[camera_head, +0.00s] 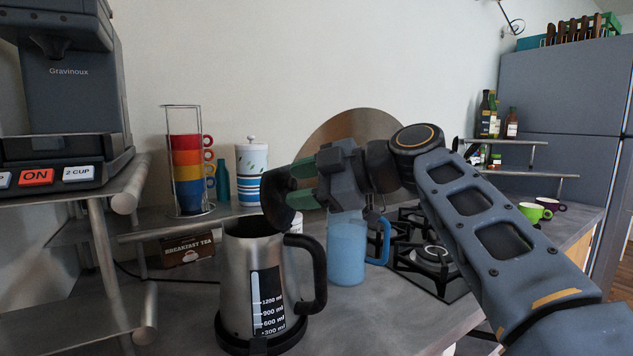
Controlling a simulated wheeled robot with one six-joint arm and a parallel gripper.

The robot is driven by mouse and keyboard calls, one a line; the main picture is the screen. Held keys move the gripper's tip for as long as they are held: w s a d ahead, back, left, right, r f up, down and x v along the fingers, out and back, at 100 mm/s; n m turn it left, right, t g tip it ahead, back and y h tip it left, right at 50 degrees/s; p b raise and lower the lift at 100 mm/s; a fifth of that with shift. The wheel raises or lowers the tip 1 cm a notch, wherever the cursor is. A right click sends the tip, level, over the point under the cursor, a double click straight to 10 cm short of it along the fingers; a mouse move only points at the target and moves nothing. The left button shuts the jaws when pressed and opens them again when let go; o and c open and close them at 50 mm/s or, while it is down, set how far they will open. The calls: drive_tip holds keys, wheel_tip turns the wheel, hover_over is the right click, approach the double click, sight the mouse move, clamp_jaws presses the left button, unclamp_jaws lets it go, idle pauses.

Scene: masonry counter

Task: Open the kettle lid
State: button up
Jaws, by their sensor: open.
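The kettle (236,268) is a steel jug with a black base, a black handle on its right and a level scale on its side. It stands upright on the counter. Its dark mouth shows open at the top. The black lid (275,208) stands raised and tilted above the rim on the handle side. My gripper (294,185) is open, its green-padded fingers just above and to the right of the lid. The fingertips overlap the lid in view, so I cannot tell whether they touch it.
A translucent blue pitcher (347,252) stands close to the kettle's right, below my gripper. A gas hob (432,262) lies further right. A rack of coloured cups (188,172), a striped canister (251,172) and a tea box (188,250) are behind. A coffee machine (68,90) stands left.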

drive_tip(key=p+v, duration=0.1)
drive_tip(key=v, duration=1.2)
drive_tip(key=shift+d, duration=0.25)
drive_tip(key=shift+r, duration=0.15)
drive_tip(key=s+d+f+m+h+p, duration=0.3)
drive_tip(key=f+m+h+p, duration=0.4)
drive_tip(key=f+m+p, duration=0.3)
drive_tip(key=s+d+f+m+g+h+p, duration=0.1)
drive_tip(key=s+d+f+m+h+p, duration=0.2)
drive_tip(key=s+f+m+h+p, duration=0.3)
wheel_tip(320, 180, down, 4)
drive_tip(key=m+h+p, duration=0.1)
drive_tip(key=m+p, duration=0.5)
drive_tip(key=m, duration=0.1)
drive_tip(key=shift+d, duration=0.15)
